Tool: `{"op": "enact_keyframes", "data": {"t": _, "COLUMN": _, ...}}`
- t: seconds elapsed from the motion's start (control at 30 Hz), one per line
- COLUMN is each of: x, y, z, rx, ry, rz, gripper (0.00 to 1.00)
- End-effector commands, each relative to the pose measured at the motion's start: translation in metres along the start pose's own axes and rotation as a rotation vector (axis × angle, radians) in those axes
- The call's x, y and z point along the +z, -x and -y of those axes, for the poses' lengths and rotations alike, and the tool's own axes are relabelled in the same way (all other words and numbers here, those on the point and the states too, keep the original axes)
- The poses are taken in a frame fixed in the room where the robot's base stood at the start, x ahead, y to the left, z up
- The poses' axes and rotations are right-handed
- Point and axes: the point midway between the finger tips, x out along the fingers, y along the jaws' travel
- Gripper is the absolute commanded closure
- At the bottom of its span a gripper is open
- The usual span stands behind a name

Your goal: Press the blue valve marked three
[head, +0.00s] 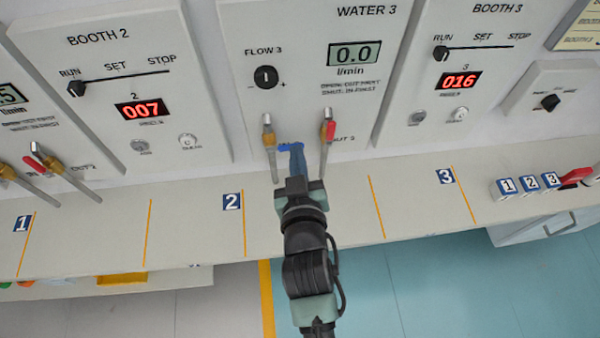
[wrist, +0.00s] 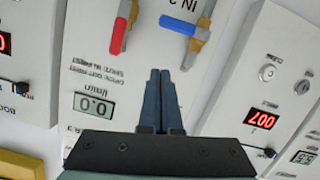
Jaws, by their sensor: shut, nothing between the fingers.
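The blue valve's lever (head: 285,147) is on the left pipe below the WATER 3 panel (head: 310,65). It sits crosswise to its pipe, pointing right, and my fingers partly hide it in the head view. In the wrist view the blue lever (wrist: 178,24) stands clear of the fingertips in the picture, beside a partly cut-off "IN" label. My gripper (head: 297,150) is shut and empty, with its tips close to the lever in the head view; contact cannot be told. The wrist view shows the closed fingers (wrist: 160,75) below the lever.
A red-handled valve (head: 330,130) stands just right of my gripper, its handle along its pipe. The Booth 2 panel (head: 122,85) is left and the Booth 3 panel (head: 458,75) right. Numbered blocks (head: 530,184) sit on the right of the ledge (head: 410,185).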

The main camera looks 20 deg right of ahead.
Motion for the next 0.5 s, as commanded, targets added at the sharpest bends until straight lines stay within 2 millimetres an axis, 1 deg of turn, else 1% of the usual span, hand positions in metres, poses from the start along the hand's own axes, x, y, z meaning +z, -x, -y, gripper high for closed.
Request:
{"op": "enact_keyframes", "data": {"t": 0.03, "x": 0.004, "y": 0.009, "z": 0.000, "rx": 0.000, "ry": 0.001, "rz": 0.001, "gripper": 1.00}}
{"op": "enact_keyframes", "data": {"t": 0.1, "x": 0.003, "y": 0.020, "z": 0.000, "rx": 0.000, "ry": 0.001, "rz": 0.000, "gripper": 1.00}}
{"op": "enact_keyframes", "data": {"t": 0.23, "x": 0.003, "y": 0.035, "z": -0.002, "rx": 0.000, "ry": 0.001, "rz": 0.001, "gripper": 1.00}}
{"op": "enact_keyframes", "data": {"t": 0.37, "x": 0.001, "y": 0.043, "z": -0.002, "rx": 0.001, "ry": 0.000, "rz": 0.000, "gripper": 1.00}}
{"op": "enact_keyframes", "data": {"t": 0.5, "x": 0.000, "y": 0.046, "z": -0.002, "rx": 0.001, "ry": -0.001, "rz": 0.000, "gripper": 1.00}}
